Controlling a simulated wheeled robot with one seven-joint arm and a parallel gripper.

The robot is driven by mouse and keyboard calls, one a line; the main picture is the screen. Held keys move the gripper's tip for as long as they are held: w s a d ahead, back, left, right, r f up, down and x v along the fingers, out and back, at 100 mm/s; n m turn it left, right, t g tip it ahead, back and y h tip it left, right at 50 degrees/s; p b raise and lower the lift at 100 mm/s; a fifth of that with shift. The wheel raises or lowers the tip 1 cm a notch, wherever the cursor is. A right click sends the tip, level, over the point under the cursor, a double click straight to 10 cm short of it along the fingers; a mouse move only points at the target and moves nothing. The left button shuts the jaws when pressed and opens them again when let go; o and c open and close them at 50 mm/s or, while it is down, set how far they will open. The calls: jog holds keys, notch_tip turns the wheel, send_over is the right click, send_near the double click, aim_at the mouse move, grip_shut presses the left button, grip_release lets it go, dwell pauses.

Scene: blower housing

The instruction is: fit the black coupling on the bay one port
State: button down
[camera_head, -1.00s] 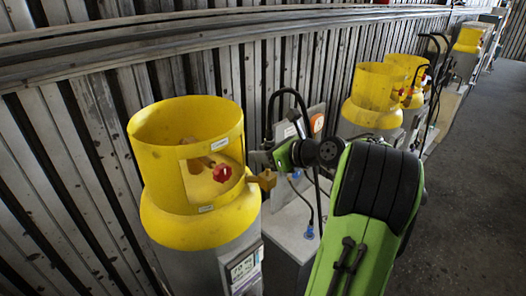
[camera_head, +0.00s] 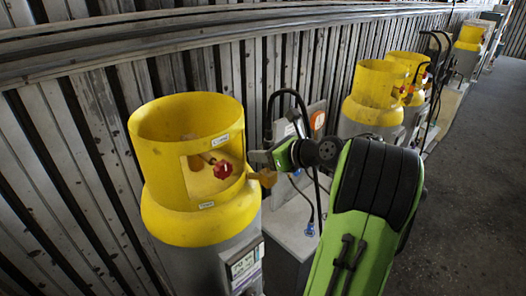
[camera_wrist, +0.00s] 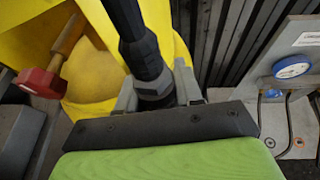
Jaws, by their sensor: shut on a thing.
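The black coupling (camera_wrist: 148,62) stands between the fingers of my gripper (camera_wrist: 157,92) in the wrist view, shut on it; a thick black shaft or hose runs up from it. In the head view my gripper (camera_head: 260,160) is at the right edge of the nearest yellow collar (camera_head: 188,140). A brass fitting (camera_head: 267,178), apparently the port of this nearest bay, pokes out just below the gripper and is partly covered by it. I cannot tell whether coupling and fitting touch. A red knob (camera_head: 222,169) sits in the collar's window; it also shows in the wrist view (camera_wrist: 40,83).
A grey unit (camera_head: 292,228) with a black hose loop (camera_head: 287,95) stands right behind the nearest cylinder. A blue gauge (camera_wrist: 292,66) shows at right in the wrist view. More yellow collars (camera_head: 375,85) line the slatted wall (camera_head: 60,120). The floor (camera_head: 470,180) at right is clear.

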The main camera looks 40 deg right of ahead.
jog(key=shift+f+b, duration=0.55)
jog(key=shift+f, duration=0.55)
jog(key=c, duration=0.7)
grip_release()
jog(key=shift+o, duration=0.2)
jog(key=p+v, duration=0.1)
jog(key=v, duration=1.5)
jog(key=shift+p, duration=0.3)
jog(key=shift+d+f, duration=0.15)
